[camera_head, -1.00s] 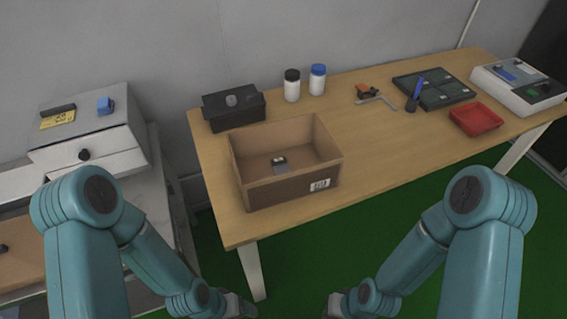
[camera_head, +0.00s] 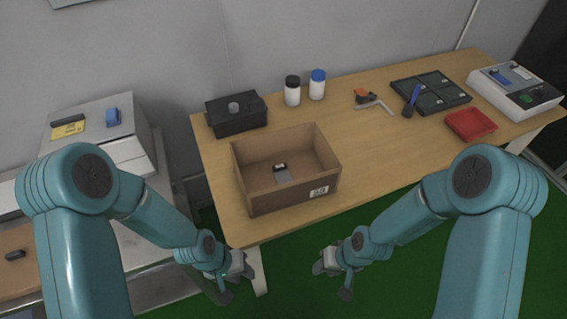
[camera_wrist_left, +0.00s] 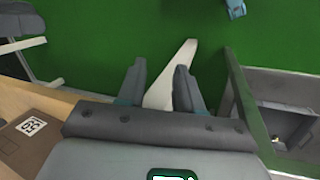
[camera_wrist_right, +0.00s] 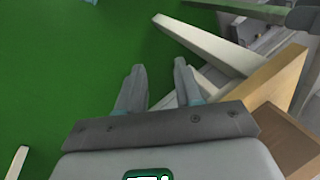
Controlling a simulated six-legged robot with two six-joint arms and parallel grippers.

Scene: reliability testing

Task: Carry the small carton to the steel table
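The small carton (camera_head: 270,197) is an open-topped brown box on the front left part of the wooden table (camera_head: 390,155). A small grey and black item lies inside it, and a printed label is on its front. My left gripper (camera_head: 238,280) is open and empty, in front of the table's left end and below the carton. My right gripper (camera_head: 334,276) is open and empty, in front of the table edge to the carton's lower right. Parted fingers show in the left wrist view (camera_wrist_left: 160,80) and the right wrist view (camera_wrist_right: 160,80). A grey metal bench (camera_head: 150,252), possibly the steel table, stands at the left.
A black box (camera_head: 237,117) and two white bottles (camera_head: 292,95) stand behind the carton. A red tray (camera_head: 470,125), a dark divided tray (camera_head: 432,93) and a white device (camera_head: 515,90) are further right. Green floor (camera_head: 300,245) lies clear in front.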

